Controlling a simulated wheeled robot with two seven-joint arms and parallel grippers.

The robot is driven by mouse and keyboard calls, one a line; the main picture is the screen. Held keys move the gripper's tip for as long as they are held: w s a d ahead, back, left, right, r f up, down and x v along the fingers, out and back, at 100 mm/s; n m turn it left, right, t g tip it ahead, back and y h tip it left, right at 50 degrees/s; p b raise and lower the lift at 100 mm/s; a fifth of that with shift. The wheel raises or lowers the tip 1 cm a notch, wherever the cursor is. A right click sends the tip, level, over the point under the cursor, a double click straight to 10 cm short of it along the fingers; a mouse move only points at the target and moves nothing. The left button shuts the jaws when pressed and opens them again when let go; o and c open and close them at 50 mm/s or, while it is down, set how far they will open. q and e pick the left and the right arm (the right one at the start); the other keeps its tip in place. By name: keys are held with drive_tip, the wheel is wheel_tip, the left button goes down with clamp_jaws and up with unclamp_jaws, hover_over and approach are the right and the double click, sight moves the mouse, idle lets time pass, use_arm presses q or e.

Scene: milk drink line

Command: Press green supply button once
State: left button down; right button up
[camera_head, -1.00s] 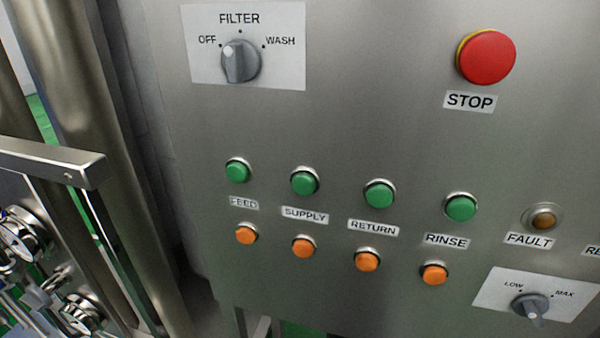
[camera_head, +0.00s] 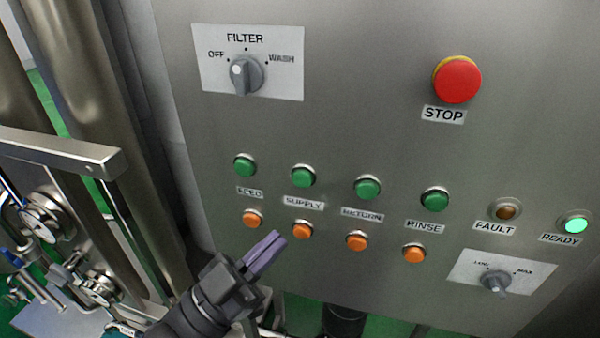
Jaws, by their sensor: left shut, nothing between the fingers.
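The green supply button (camera_head: 303,176) is on the steel control panel (camera_head: 350,120), above the SUPPLY label (camera_head: 304,204). An orange button (camera_head: 302,230) sits below that label. My left gripper (camera_head: 277,240) comes up from the bottom, shut and empty, its purple-grey fingers pointing up and right. In the picture its tips are below and left of the green supply button and just left of the orange one. They look apart from the green button. I cannot tell how far they are from the panel. My right gripper is not in view.
Green FEED (camera_head: 245,166), RETURN (camera_head: 368,188) and RINSE (camera_head: 435,200) buttons share the row. A red STOP button (camera_head: 457,80) is upper right, the FILTER knob (camera_head: 246,75) upper left. The READY lamp (camera_head: 575,224) glows green. Pipes and valves stand at left.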

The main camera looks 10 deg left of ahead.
sight(302, 179)
use_arm(q)
drive_tip(key=shift+s+d+r, duration=0.1)
drive_tip(key=shift+s+r, duration=0.05)
drive_tip(key=shift+r, duration=0.15)
drive_tip(key=w+b, duration=0.3)
drive_tip(key=w, duration=0.6)
drive_tip(key=shift+d, duration=0.1)
drive_tip(key=shift+s, duration=0.1)
idle(0.9)
idle(0.9)
drive_tip(key=shift+w, duration=0.45)
